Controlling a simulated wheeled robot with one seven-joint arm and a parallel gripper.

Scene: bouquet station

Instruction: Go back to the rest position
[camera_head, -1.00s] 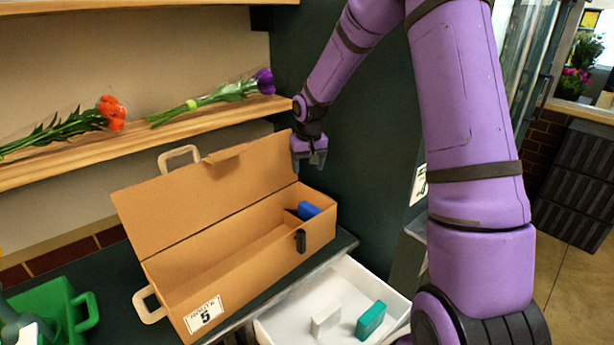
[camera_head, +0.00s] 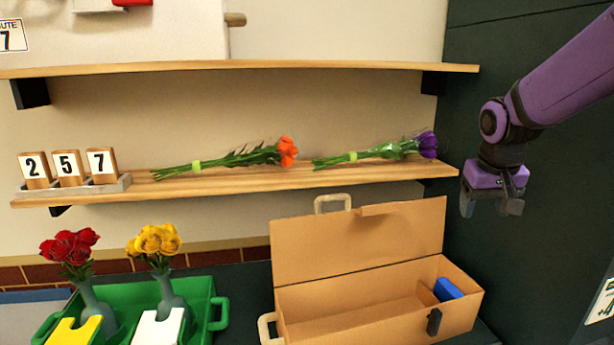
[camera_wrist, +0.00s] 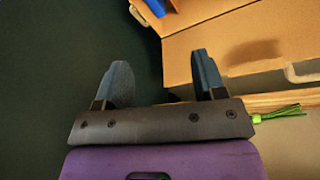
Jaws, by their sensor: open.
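My gripper (camera_head: 491,204) hangs at the right in the head view, in front of the dark green wall panel and above the right end of the open cardboard box. Its fingers are apart with nothing between them. In the wrist view my gripper (camera_wrist: 160,85) also shows two spread, empty fingers, with the box (camera_wrist: 235,45) beyond on the upper right. It touches nothing that I can see.
The cardboard box (camera_head: 355,245) stands open with a blue block (camera_head: 447,289) inside. Wrapped orange flowers (camera_head: 287,151) and purple flowers (camera_head: 427,145) lie on the lower shelf (camera_head: 230,186). A green tray (camera_head: 222,312) holds vases of red and yellow flowers.

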